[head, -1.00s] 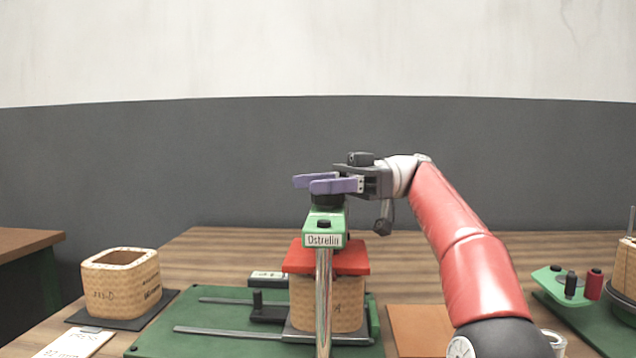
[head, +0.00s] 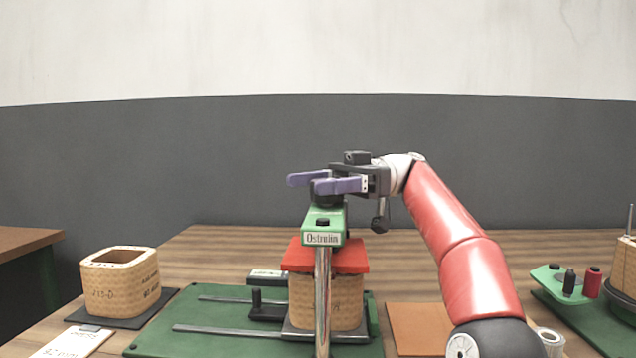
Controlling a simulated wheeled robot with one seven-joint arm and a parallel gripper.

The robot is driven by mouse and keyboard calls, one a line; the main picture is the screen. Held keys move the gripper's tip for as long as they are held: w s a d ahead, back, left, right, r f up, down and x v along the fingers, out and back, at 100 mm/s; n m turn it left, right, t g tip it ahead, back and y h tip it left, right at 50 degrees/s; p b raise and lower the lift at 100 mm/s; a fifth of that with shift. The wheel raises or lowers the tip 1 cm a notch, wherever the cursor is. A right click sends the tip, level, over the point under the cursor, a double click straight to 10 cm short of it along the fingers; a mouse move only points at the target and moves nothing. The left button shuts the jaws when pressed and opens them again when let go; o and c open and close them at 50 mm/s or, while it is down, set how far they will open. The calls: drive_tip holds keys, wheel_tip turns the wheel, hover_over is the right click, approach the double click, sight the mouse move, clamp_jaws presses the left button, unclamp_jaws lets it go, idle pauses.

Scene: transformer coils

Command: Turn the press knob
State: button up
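The press (head: 323,239) has a green head with a name label and a chrome column in front. Its dark knob (head: 323,200) sits on top of the green head, mostly hidden by my gripper. My gripper (head: 322,183) reaches in from the right, its two purple fingers on either side of the knob's upper part, with a visible gap between them. I cannot tell whether the fingers touch the knob. Under the head, a red plate (head: 345,258) lies on a tan coil (head: 350,300), which stands on the green press base (head: 165,333).
A second coil (head: 120,280) stands on a dark mat at the left, with a tag (head: 75,342) in front. A brown pad (head: 415,320) lies right of the press. Spools on a green stand (head: 566,287) and another coil (head: 624,268) are at the far right.

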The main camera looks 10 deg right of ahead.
drive_tip(key=shift+w+m+t+y, duration=0.15)
drive_tip(key=shift+m+t+y, duration=0.25)
drive_tip(key=shift+m+t, duration=1.15)
drive_tip(key=shift+w+a+m+t, duration=0.1)
drive_tip(key=shift+m+t, duration=0.15)
drive_tip(key=shift+t, duration=1)
